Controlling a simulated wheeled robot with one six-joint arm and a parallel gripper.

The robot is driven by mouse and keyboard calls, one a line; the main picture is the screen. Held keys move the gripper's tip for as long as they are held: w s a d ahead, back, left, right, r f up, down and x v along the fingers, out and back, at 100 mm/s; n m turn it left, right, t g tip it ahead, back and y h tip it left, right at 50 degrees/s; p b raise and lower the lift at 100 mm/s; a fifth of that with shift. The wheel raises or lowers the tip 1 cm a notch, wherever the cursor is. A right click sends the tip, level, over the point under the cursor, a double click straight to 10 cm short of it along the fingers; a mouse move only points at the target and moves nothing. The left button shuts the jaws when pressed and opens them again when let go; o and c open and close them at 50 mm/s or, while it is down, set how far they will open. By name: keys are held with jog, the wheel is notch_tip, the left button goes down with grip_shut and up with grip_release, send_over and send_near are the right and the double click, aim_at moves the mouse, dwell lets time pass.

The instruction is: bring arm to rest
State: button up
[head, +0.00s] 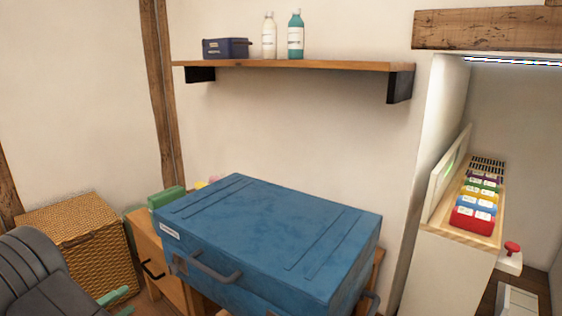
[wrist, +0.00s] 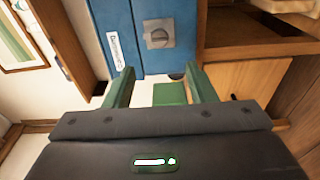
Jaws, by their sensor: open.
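My gripper (wrist: 163,88) shows in the wrist view with its two green fingers apart and nothing between them. Beyond the fingertips are a blue surface with a white label and a grey square fitting (wrist: 159,37), and a green block (wrist: 170,93). In the head view, a dark grey part and green finger-like pieces at the lower left seem to be mine. A large blue case (head: 270,235) with dark handles lies on a wooden cabinet at the centre; the cabinet top is mostly hidden under it.
A wall shelf (head: 290,65) holds a dark blue box (head: 227,48), a white bottle (head: 269,36) and a teal bottle (head: 296,35). A woven basket (head: 80,240) stands at the left. A narrow ledge (head: 440,216) at the right carries coloured boxes (head: 477,212). A green box (head: 166,197) sits behind the case.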

aim_at(171, 270)
jog(key=b+x, duration=0.4)
jog(key=x, duration=0.9)
jog(key=shift+d+f, duration=0.1)
jog(key=shift+d, duration=0.1)
jog(key=shift+w+r+p, duration=0.15)
jog(key=shift+r+p, duration=0.25)
jog(key=shift+p, duration=0.15)
jog(key=n+p, duration=0.3)
jog(key=p, duration=0.1)
jog(key=shift+n, duration=0.4)
jog(key=n+p, duration=0.4)
jog(key=p, duration=0.2)
jog(key=shift+a+r, duration=0.1)
jog(key=n+p, duration=0.6)
jog(key=p, duration=0.1)
jog(key=shift+n+p, duration=0.3)
jog(key=shift+n, duration=0.1)
jog(key=n+p, duration=0.2)
jog(key=shift+n+p, duration=0.3)
jog(key=shift+a+n, duration=0.1)
jog(key=shift+n, duration=0.3)
jog(key=shift+f, duration=0.2)
